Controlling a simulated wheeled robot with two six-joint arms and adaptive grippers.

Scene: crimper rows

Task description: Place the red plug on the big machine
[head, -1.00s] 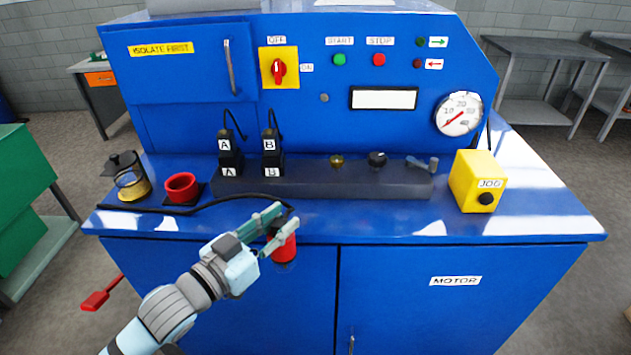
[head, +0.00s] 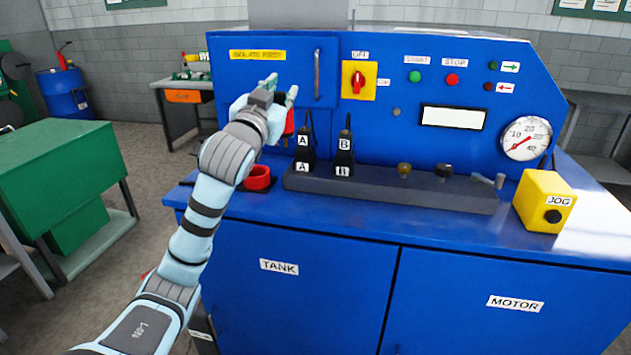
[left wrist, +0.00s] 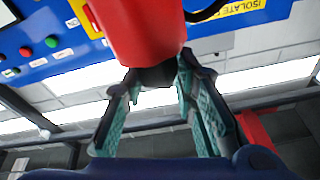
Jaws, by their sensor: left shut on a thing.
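My left gripper (head: 277,92) is shut on the red plug (head: 289,121). It holds the plug in the air above the left part of the big blue machine's deck (head: 390,212), in front of the machine's upper panel. My gripper hides part of the plug. In the left wrist view, the plug's red body (left wrist: 140,35) and dark end show between the fingers of my left gripper (left wrist: 160,82). A red ring-shaped holder (head: 257,177) stands on the deck below the plug, and its near side shows clear. My right gripper is not in view.
Black connectors A (head: 303,155) and B (head: 344,153) stand upright on a dark block (head: 400,192), right of the plug. A yellow JOG box (head: 543,202) sits at the deck's right. A green cabinet (head: 55,170) stands to the left.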

